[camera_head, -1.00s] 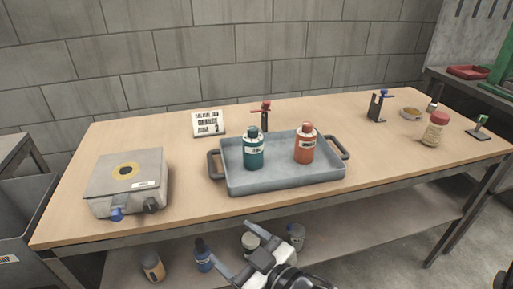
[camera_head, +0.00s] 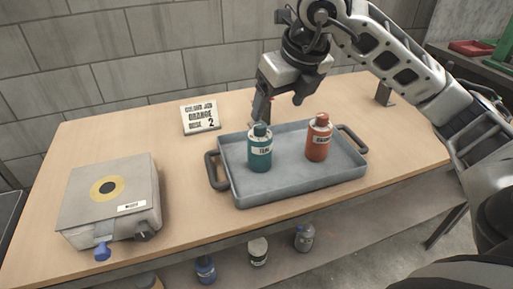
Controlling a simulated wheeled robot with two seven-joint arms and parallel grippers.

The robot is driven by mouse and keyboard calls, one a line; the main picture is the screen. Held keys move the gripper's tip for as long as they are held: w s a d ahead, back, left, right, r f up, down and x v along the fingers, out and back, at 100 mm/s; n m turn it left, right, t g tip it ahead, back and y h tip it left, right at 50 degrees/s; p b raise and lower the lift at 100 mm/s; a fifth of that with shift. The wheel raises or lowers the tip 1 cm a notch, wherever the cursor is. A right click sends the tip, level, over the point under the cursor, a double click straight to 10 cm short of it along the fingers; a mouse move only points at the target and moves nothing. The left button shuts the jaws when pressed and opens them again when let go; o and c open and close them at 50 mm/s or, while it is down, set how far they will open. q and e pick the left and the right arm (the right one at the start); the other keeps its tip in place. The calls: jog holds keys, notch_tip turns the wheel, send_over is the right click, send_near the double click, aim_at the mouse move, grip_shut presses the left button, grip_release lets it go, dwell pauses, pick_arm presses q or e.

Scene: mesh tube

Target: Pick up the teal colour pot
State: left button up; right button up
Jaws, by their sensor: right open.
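The teal colour pot (camera_head: 259,153) stands upright in the left half of a blue-grey tray (camera_head: 300,186) on the bench. It has a dark teal cap and a white label. My right gripper (camera_head: 281,108) points down above and behind the pot, near the tray's back edge. Its two fingers are apart with nothing seen between them. In the picture the left finger comes down close to the pot's cap; I cannot tell whether they touch. My left gripper is out of view.
An orange pot (camera_head: 319,138) stands in the tray's right half. A grey box device (camera_head: 110,200) sits at the left. Several bottles stand on the shelf below. My right arm covers the bench's right part.

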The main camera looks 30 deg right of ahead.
aim_at(262, 136)
jog(key=x, duration=0.8)
jog(key=shift+a+f, duration=0.1)
jog(key=shift+f, duration=0.15)
jog(key=shift+x, duration=3.1)
jog(key=shift+w+a+r, duration=0.1)
jog(key=shift+w+a, duration=0.05)
jog(key=shift+w, duration=0.05)
jog(key=shift+c, duration=0.4)
jog(key=c, duration=1.1)
jog(key=shift+o, duration=0.2)
jog(key=shift+r, duration=0.15)
